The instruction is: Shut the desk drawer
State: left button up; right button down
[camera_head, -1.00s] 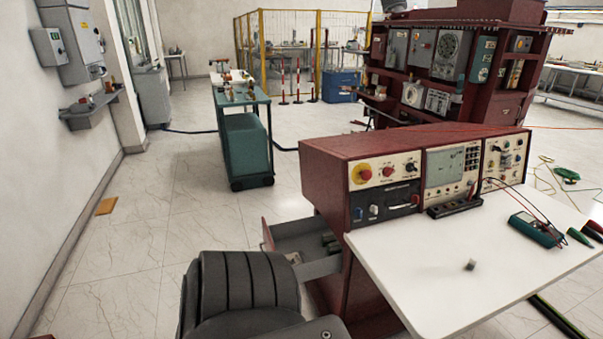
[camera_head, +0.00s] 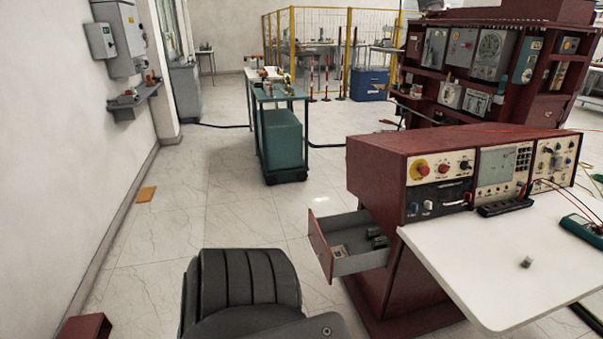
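The desk drawer (camera_head: 321,246) is pulled out from the left side of the red desk (camera_head: 372,190). It has a dark red front panel and grey walls, and a few small items lie inside it. The drawer's front faces left, toward open floor. Neither of my grippers shows in the head view, so nothing of mine is seen touching the drawer.
A black chair (camera_head: 240,285) stands in front of the drawer, at the bottom of the view. A white tabletop (camera_head: 480,260) extends to the right. A green cart (camera_head: 283,140) stands farther back. Tiled floor (camera_head: 200,215) left of the drawer is clear.

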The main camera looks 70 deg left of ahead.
aim_at(349, 228)
jog(key=u, duration=0.1)
jog(key=i, duration=0.45)
jog(key=u, duration=3.45)
jog(key=i, duration=0.5)
jog(key=z, duration=2.5)
